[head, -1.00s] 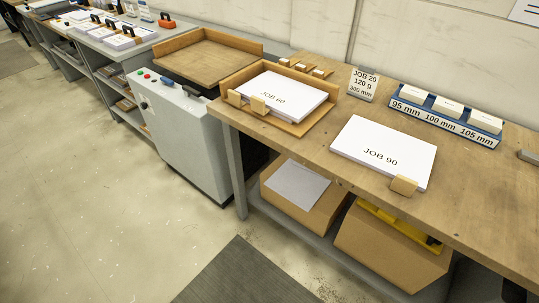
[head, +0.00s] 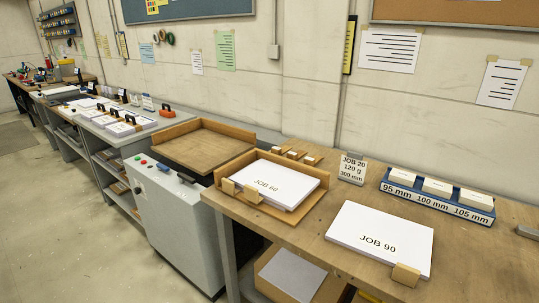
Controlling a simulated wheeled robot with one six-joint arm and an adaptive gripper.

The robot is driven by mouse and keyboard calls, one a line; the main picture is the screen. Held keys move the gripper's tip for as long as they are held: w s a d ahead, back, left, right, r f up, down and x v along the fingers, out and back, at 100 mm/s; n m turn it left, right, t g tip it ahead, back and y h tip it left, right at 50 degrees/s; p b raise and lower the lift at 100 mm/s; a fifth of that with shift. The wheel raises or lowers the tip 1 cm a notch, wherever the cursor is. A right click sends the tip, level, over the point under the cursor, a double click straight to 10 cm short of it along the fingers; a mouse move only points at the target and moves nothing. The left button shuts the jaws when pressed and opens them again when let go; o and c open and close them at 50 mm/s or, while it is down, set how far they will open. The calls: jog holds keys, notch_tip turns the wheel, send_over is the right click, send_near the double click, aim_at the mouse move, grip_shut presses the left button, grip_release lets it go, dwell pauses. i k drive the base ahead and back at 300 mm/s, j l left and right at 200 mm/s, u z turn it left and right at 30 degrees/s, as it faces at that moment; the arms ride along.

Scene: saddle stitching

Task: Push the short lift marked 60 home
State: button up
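The paper stack marked JOB 60 (head: 281,185) lies in a wooden corner tray (head: 235,166) on the bench. It sits a little askew, with a strip of the tray floor showing at its right. My gripper is not in view.
The wooden bench (head: 320,236) is bare between the two stacks. A blue rack (head: 437,199) labelled 95, 100 and 105 mm and a JOB 20 card (head: 352,168) stand behind. A grey machine (head: 175,222) with an empty wooden tray (head: 209,151) adjoins at left.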

aim_at(285, 188)
jog(key=i+j+z, duration=0.15)
jog(key=j+z, duration=0.3)
jog(key=i+j+z, duration=0.1)
jog(key=j+z, duration=0.15)
jog(key=z, duration=0.2)
jog(key=j+z, duration=0.3)
jog(key=j, duration=2.15)
